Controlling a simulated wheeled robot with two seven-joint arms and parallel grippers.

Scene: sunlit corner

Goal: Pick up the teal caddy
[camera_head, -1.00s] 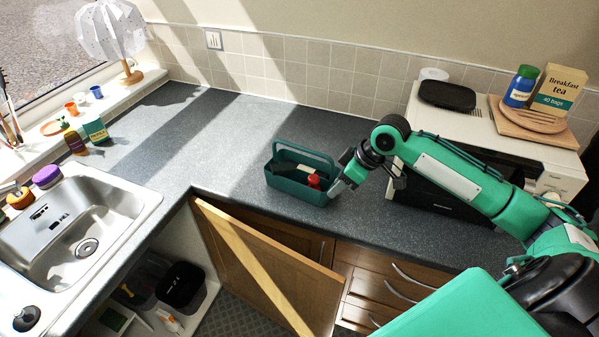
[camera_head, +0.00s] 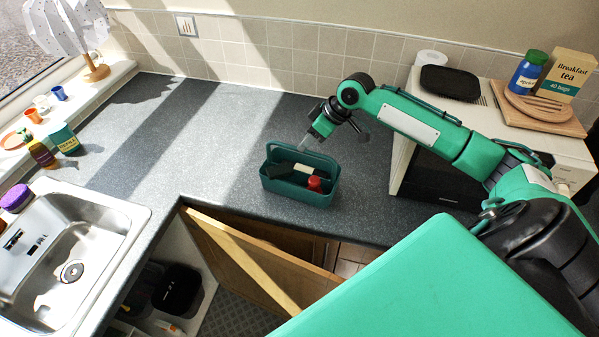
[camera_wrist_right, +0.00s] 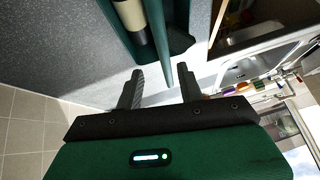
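The teal caddy (camera_head: 296,191) stands upright on the grey counter, with its handle along the back. A dark item (camera_head: 279,169), a cream block (camera_head: 303,169) and a red-topped item (camera_head: 314,183) show inside it. My right gripper (camera_head: 304,146) is just above the handle, pointing down. In the right wrist view its two fingers (camera_wrist_right: 161,76) are apart. The caddy's handle bar (camera_wrist_right: 164,58) reaches to the gap between them, and I see no grip on it. Whether the fingers are level with the bar is unclear. My left gripper is not in view.
A white microwave (camera_head: 408,152) stands right of the caddy, carrying a black dish and a wooden board with goods. An open cupboard door (camera_head: 240,252) hangs below the counter edge. The sink (camera_head: 80,235) is at left. The counter (camera_head: 165,140) left of the caddy is clear.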

